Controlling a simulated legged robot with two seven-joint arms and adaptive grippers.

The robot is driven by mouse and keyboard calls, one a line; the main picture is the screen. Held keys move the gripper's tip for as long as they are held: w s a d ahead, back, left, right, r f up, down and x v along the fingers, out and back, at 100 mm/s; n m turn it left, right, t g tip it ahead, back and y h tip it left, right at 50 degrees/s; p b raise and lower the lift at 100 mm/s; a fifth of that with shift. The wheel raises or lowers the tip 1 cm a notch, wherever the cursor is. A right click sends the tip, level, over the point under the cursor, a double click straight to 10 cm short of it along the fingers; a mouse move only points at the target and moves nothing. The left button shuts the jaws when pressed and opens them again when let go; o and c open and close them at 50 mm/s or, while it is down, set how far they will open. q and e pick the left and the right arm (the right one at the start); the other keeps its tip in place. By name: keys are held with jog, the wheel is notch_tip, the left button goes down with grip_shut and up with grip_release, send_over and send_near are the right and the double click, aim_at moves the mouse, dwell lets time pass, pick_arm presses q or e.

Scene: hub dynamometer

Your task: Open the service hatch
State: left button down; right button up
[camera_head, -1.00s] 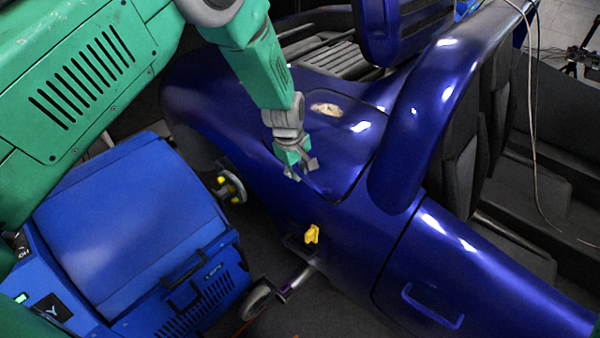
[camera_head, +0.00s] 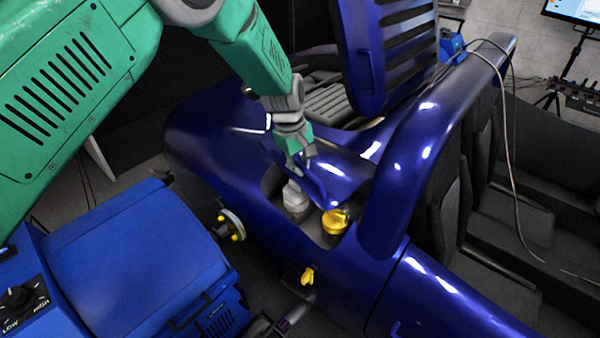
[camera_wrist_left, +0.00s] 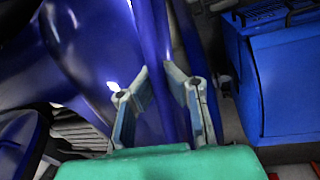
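The service hatch (camera_head: 340,182) is a glossy blue panel on the blue car's rear body. It is tilted up, its near edge lifted clear of the opening (camera_head: 272,185). My left gripper (camera_head: 299,170) is at that lifted edge. In the left wrist view, its two fingers (camera_wrist_left: 158,72) close in on both sides of a blue panel edge, pinching it. The fingertips are partly hard to make out in the head view. My right gripper is in neither view.
Under the hatch are a white-capped container (camera_head: 295,197) and a yellow cap (camera_head: 335,220). A yellow handle (camera_head: 307,276) sits lower on the car's side. A blue machine (camera_head: 130,260) stands at the left. A raised slatted blue lid (camera_head: 385,55) is behind.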

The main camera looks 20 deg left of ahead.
pick_arm(q)
jog(key=shift+w+a+r, duration=0.15)
jog(key=c, duration=1.6)
grip_release()
jog(key=shift+a, duration=0.15)
jog(key=shift+s+a+r, duration=0.3)
jog(key=shift+r, duration=1.6)
jog(key=shift+s+a+r, duration=0.25)
jog(key=shift+r, duration=1.65)
jog(key=shift+s+a+r, duration=0.3)
jog(key=shift+r, duration=1.6)
